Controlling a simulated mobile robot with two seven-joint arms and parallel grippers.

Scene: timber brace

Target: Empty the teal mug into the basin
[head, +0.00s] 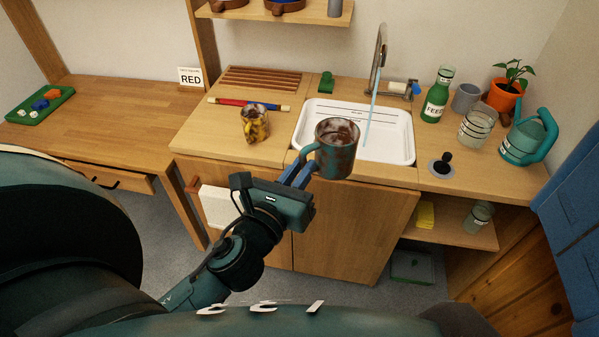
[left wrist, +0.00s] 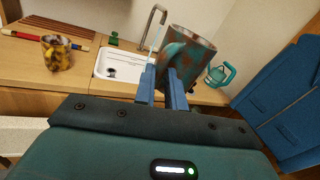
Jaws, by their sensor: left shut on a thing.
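The teal mug (head: 337,150) has brown blotches and something dark brown inside. My left gripper (head: 302,172) is shut on its handle and holds it upright or nearly so, in front of the basin's near edge in the head view. The mug also shows in the left wrist view (left wrist: 188,65), between and beyond the blue fingers (left wrist: 163,88). The white basin (head: 395,150) is set in the counter, partly hidden behind the mug. A thin blue stream runs from the tap (head: 378,58) into it. My right gripper is not in view.
A yellow-brown mug (head: 255,125) stands on the counter left of the basin. A green bottle (head: 437,95), a grey cup (head: 466,97), a glass jar (head: 475,128), a potted plant (head: 503,95) and a teal watering can (head: 528,140) stand to its right.

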